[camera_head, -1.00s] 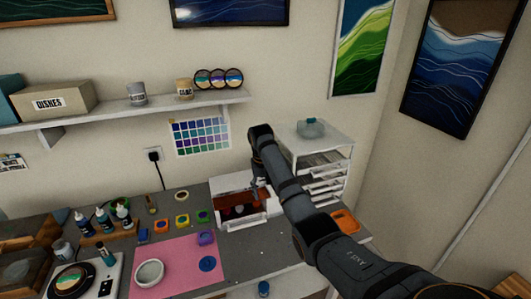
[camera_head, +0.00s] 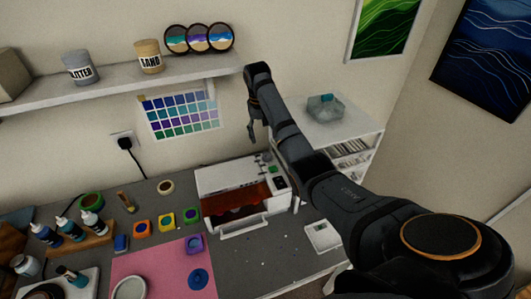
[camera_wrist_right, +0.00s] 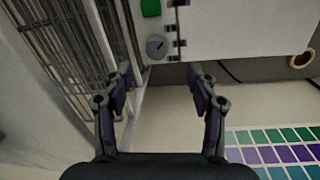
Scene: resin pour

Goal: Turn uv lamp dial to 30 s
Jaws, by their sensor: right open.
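The UV lamp (camera_head: 222,179) is a white box with a red-orange front window, standing on the grey bench. Its dial (camera_wrist_right: 156,47) is a small grey round knob with a pointer line, seen in the right wrist view near a green button (camera_wrist_right: 150,8). The dial's setting is too small to read. My right gripper (camera_head: 251,131) hangs above the back of the lamp in the head view. In the right wrist view, the right gripper (camera_wrist_right: 159,73) is open and empty, with the dial beyond the gap between its fingertips, apart from them. My left gripper is not in view.
Paint pots, bottles and a pink mat (camera_head: 160,268) fill the bench to the left. A shelf (camera_head: 120,101) runs above.

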